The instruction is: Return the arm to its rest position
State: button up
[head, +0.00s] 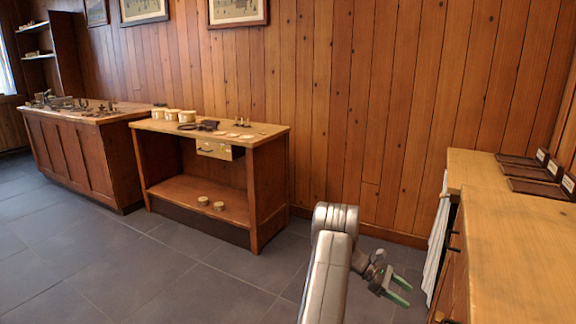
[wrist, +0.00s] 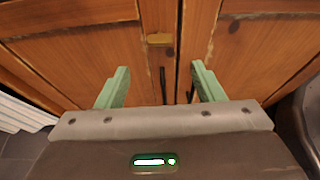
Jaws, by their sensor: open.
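My gripper (head: 398,291) is at the end of my arm in the lower middle of the head view, its green fingers apart and pointing right. It is in front of the wooden cabinet at the right, over the floor. In the wrist view, the two green fingers of my gripper (wrist: 162,86) are spread with nothing between them.
A right-hand counter (head: 515,235) holds several dark trays (head: 540,186); a white cloth (head: 437,240) hangs at its side. A workbench (head: 262,132) with spools and a drawer stands mid-left, a longer cabinet (head: 75,150) beyond it. The grey tiled floor (head: 150,270) is clear.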

jog(key=b+x, duration=0.2)
jog(key=x, duration=1)
jog(key=shift+f, duration=0.15)
jog(key=shift+w+a+m+t+b, duration=0.1)
jog(key=shift+a+m+t+b, duration=0.15)
jog(key=shift+m+b, duration=0.25)
jog(key=m+t+h+b, duration=0.2)
jog(key=m+b, duration=0.2)
jog(key=b, duration=0.1)
jog(key=shift+f, duration=0.1)
jog(key=s+p+v, duration=0.2)
jog(key=p+v, duration=0.1)
jog(key=v, duration=1.1)
jog(key=shift+a+r+m, duration=0.3)
jog(key=shift+a+r, duration=0.2)
jog(key=shift+a, duration=0.05)
jog(key=shift+s+t, duration=0.1)
jog(key=shift+t, duration=0.15)
